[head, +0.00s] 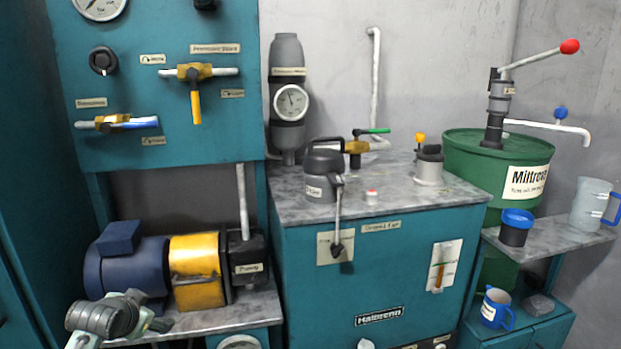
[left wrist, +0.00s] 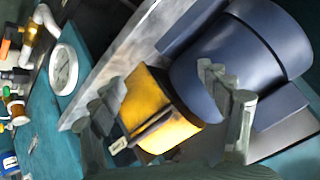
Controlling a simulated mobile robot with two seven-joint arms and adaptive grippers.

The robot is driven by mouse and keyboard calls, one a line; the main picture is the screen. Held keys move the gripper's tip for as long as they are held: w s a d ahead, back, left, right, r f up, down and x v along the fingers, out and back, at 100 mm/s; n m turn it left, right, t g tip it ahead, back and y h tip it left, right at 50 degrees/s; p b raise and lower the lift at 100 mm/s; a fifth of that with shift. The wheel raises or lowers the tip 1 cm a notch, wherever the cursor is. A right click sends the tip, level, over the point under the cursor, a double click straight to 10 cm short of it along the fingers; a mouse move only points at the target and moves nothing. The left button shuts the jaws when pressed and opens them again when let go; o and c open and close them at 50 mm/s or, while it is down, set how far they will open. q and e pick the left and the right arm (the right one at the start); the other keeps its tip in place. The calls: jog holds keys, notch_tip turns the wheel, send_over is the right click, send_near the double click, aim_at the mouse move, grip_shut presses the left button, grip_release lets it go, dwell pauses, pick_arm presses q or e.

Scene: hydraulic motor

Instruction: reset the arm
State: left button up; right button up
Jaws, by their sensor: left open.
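My left gripper (head: 148,311) is at the lower left of the head view, in front of the blue motor (head: 125,266) and the yellow coupling guard (head: 196,272). In the left wrist view its two fingers stand apart with nothing between them (left wrist: 162,84). Behind the fingers show the yellow guard (left wrist: 160,110) and the blue motor (left wrist: 240,60). I cannot tell how close the fingertips are to the guard. My right gripper is in neither view.
A grey shelf (head: 255,305) carries the motor and the pump (head: 247,256). A teal valve panel (head: 150,90) hangs above. To the right are a teal reservoir cabinet (head: 385,265), a green drum (head: 470,160) and a side shelf with a jug (head: 588,203).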

pick_arm(q)
jog(key=s+d+f+g, duration=0.2)
jog(key=s+f, duration=0.6)
jog(key=f, duration=0.3)
jog(key=s+d+f+n+g, duration=0.1)
jog(key=s+d+f+g, duration=0.1)
jog(key=s+f, duration=0.6)
notch_tip(320, 180, down, 3)
jog(key=shift+s+d+r+h, duration=0.15)
jog(key=shift+d+h, duration=0.1)
jog(key=shift+h, duration=0.05)
jog(key=s+d+f+g, duration=0.1)
jog(key=s+f, duration=0.2)
jog(key=s, duration=0.2)
jog(key=s+d+f+n+g, duration=0.1)
jog(key=s+f, duration=0.3)
jog(key=s, duration=0.2)
jog(key=s+d+f, duration=0.1)
jog(key=s+f, duration=0.3)
jog(key=s, duration=0.1)
jog(key=shift+s+d+n+g, duration=0.3)
jog(key=shift+s+d+g, duration=0.05)
jog(key=shift+g, duration=0.05)
jog(key=shift+c, duration=0.2)
